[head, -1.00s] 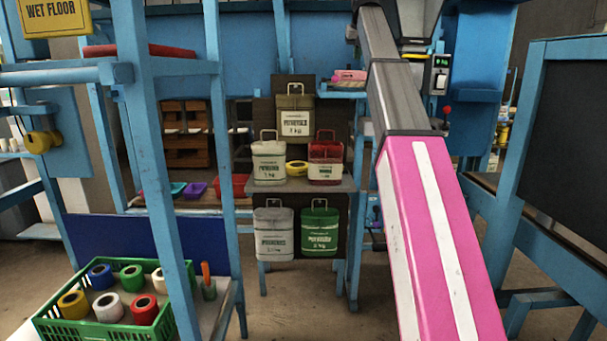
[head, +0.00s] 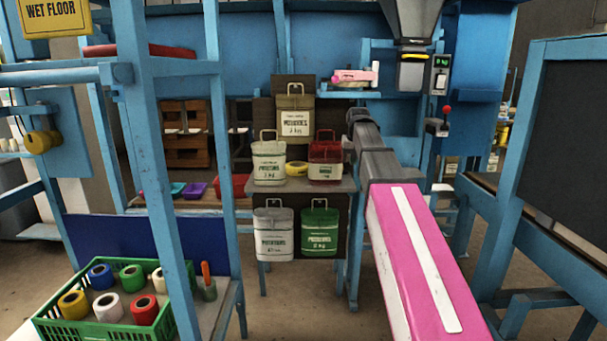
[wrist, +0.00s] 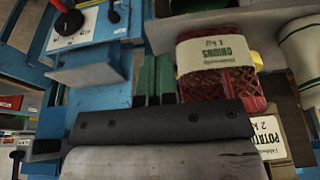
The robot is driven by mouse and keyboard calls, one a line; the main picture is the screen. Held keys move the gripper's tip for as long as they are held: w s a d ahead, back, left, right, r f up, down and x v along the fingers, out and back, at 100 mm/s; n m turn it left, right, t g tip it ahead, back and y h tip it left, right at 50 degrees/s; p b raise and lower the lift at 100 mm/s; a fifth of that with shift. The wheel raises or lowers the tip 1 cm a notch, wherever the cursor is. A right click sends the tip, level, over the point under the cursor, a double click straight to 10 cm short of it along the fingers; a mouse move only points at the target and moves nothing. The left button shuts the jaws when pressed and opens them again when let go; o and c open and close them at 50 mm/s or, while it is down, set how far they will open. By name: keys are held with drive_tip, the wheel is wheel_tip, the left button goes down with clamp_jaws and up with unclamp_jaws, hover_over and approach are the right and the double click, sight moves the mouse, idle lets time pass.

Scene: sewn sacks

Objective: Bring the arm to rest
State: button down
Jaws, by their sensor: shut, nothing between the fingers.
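My gripper (wrist: 156,78) shows in the wrist view as two green fingers side by side, closed with nothing held between them. The red sack (wrist: 217,68) with its cream label is just to their right in that view. In the head view my pink and grey arm reaches forward, its far end right of the shelf stand. The fingers cannot be made out there. The red sack (head: 325,163) and a cream sack (head: 269,163) stand on the middle shelf. A brown sack (head: 295,117) stands above and behind. A grey-white sack (head: 274,236) and a green sack (head: 319,230) stand below.
A yellow roll (head: 295,168) lies between the middle sacks. A blue machine with a grey hopper (head: 411,18) and a red-knobbed lever (head: 446,112) stands behind the arm. Blue posts and a green crate (head: 62,327) of rolls are at left. A dark board (head: 567,140) is at right.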

drive_tip(key=s+f+g, duration=0.1)
drive_tip(key=s+f, duration=0.5)
drive_tip(key=f, duration=0.5)
drive_tip(key=s+f+g, duration=0.1)
drive_tip(key=s+f, duration=0.5)
drive_tip(key=f, duration=0.5)
drive_tip(key=s+f+g, duration=0.1)
drive_tip(key=s+f, duration=1.6)
drive_tip(key=s, duration=0.2)
drive_tip(key=shift+f, duration=0.3)
drive_tip(key=shift+w+a, duration=0.1)
